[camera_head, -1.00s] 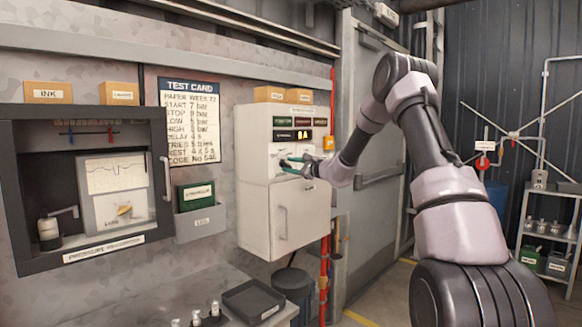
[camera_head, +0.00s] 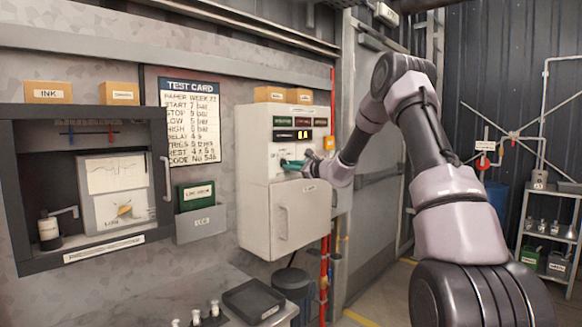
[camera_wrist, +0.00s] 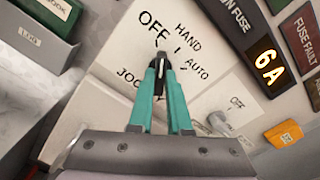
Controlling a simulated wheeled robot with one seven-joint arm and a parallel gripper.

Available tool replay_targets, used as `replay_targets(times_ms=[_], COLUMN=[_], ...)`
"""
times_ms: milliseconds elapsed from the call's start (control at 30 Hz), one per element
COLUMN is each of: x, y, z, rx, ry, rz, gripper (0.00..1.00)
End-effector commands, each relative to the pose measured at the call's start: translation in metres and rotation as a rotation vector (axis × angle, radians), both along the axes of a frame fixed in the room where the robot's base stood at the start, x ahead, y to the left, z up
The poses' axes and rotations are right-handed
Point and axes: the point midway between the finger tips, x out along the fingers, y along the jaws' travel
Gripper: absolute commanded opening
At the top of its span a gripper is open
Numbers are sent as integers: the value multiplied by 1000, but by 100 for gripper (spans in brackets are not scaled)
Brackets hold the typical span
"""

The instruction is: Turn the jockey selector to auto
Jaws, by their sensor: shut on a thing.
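The jockey selector (camera_wrist: 161,60) is a small dark knob with a pale pointer line, on the white panel face. The labels OFF, HAND and AUTO stand around it, with JOCKEY partly hidden below. My gripper (camera_wrist: 161,68) has teal fingers closed on the knob in the wrist view. The knob's exact pointing is hard to tell because the fingers cover part of it. In the head view my gripper (camera_head: 287,164) is at the front of the white control cabinet (camera_head: 256,180), below its indicator plates.
A second selector (camera_wrist: 218,120) with an OFF label sits close to the right of my fingers.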

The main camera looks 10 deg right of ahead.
Motion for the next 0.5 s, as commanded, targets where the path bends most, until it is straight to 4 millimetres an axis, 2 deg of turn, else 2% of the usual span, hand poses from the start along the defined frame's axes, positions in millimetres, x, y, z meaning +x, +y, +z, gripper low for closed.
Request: replay_targets(times_ms=[500], x=[-1], y=[0], z=[-1], rx=[393], ry=[289], rz=[0], gripper=[0])
